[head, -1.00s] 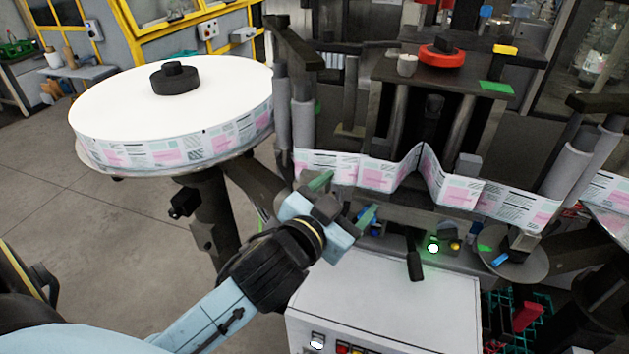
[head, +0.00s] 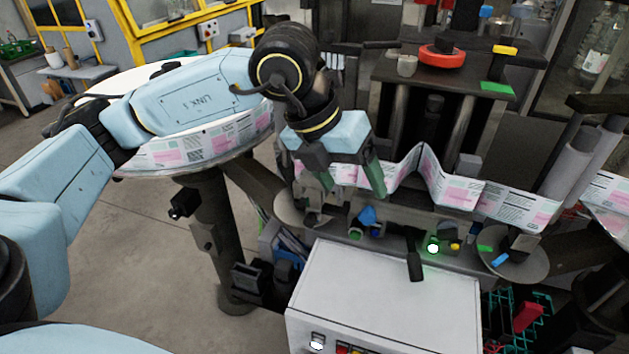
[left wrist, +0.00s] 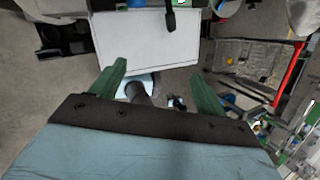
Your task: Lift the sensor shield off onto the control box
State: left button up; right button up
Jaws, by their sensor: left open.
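My left gripper (head: 352,188) is open, its green fingers pointing down in front of the label web (head: 460,190). The left wrist view shows the same open fingers (left wrist: 158,72) with nothing gripped between them. A small blue piece (head: 367,215) sits just below the fingertips, apart from them; I cannot tell for sure whether it is the sensor shield. The control box (head: 385,295) is white with a bare flat top, below and in front of the gripper. It also shows in the left wrist view (left wrist: 145,45). My right gripper is not in view.
A black lever (head: 414,260) stands over the box's back edge. The large label reel (head: 205,140) is at left, partly behind my arm. A round grey plate (head: 513,252) is right of the box.

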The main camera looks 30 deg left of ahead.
pick_arm(q)
jog(key=w+a+r+n+t+y, duration=0.1)
jog(key=a+y, duration=0.1)
jog(key=a, duration=0.3)
jog(key=w+a+r+n+y, duration=0.1)
jog(key=a+r+n+y, duration=0.15)
jog(key=a, duration=0.25)
jog(key=shift+m+y, duration=0.25)
jog(key=shift+w+d+p+x, duration=0.15)
jog(key=shift+p+x, duration=0.6)
jog(key=shift+x, duration=2.7)
jog(key=shift+w+d+p+x, duration=0.2)
jog(key=shift+p+x, duration=0.55)
jog(key=shift+x, duration=2.75)
jog(key=shift+s+d+r, duration=0.1)
jog(key=shift+s, duration=0.05)
jog(key=c, duration=1.2)
jog(key=shift+o, duration=0.2)
jog(key=shift+r, duration=0.15)
notch_tip(320, 180, up, 35)
jog(key=p, duration=0.4)
